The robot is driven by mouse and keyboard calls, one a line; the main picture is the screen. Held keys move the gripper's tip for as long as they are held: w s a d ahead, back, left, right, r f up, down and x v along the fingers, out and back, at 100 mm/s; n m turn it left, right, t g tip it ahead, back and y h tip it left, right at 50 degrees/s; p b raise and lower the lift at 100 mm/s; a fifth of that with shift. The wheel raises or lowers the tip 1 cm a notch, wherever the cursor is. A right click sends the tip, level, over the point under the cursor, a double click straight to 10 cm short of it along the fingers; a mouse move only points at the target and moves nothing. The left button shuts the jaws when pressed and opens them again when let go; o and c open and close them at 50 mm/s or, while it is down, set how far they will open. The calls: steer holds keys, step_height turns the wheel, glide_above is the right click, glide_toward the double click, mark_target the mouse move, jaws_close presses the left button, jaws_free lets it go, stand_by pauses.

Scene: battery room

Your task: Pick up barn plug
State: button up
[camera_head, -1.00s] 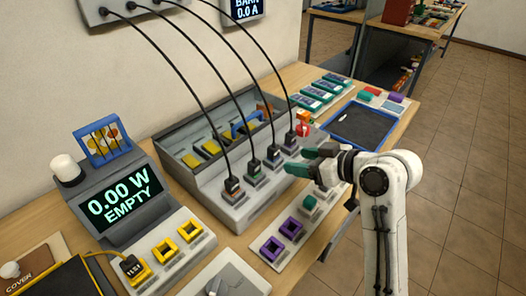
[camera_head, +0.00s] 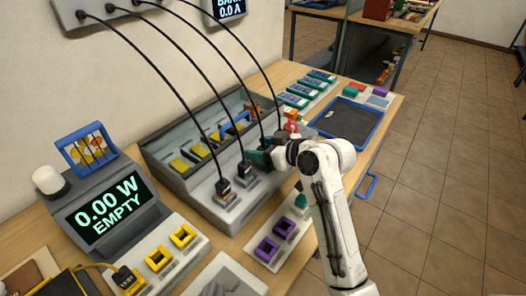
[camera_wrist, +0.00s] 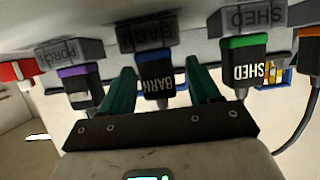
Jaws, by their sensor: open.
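The barn plug (camera_wrist: 157,78) is black with a blue band and white BARN lettering. In the wrist view it sits between the two green fingers of my gripper (camera_wrist: 163,88), with small gaps on both sides. It is at its socket, under the grey BARN label block (camera_wrist: 147,35). My gripper also shows in the head view (camera_head: 262,156), at the row of plugs on the grey panel. There it largely hides the barn plug. The jaws are open.
The green-banded shed plug (camera_wrist: 247,65) stands close beside one finger, the purple-banded porch plug (camera_wrist: 80,86) beside the other. Black cables (camera_head: 195,105) arch from the wall box to the plugs. A blue-rimmed tray (camera_head: 345,139) lies on the bench further right.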

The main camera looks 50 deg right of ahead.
steer(key=shift+w+f, duration=0.2)
steer(key=shift+w, duration=0.25)
steer(key=c, duration=1)
